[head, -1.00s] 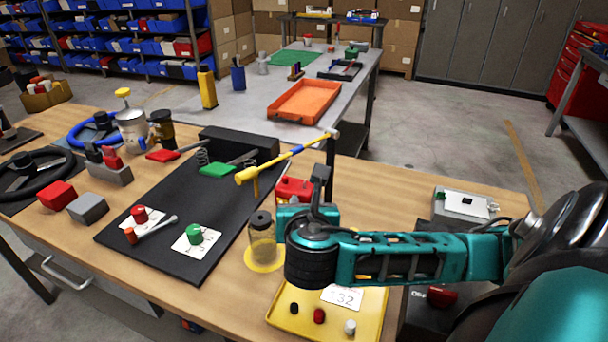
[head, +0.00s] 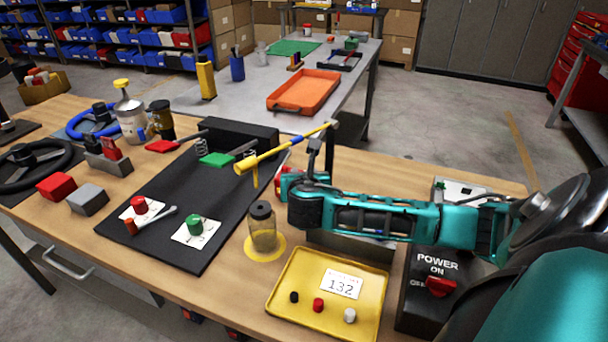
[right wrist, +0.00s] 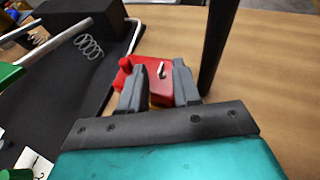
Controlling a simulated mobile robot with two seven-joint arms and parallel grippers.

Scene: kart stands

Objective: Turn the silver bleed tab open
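The silver bleed tab (right wrist: 161,70) is a small pale lever standing on top of a red block (right wrist: 142,74) in the right wrist view. My right gripper (right wrist: 158,78) is open, with one grey finger on each side of the tab and gaps between them and it. The fingers overlap the near part of the red block in the picture; I cannot tell whether they touch it. In the head view the red block (head: 283,184) shows partly behind my right wrist, and the tab and fingers are hidden there. My left gripper is not in view.
A yellow bar (head: 280,152) reaches over the bench close to the right wrist, and a dark post (right wrist: 213,45) stands right of the fingers. A jar (head: 262,230), a yellow tray (head: 290,265) and a power switch box (head: 432,285) stand nearer. A black mat (head: 165,205) lies left.

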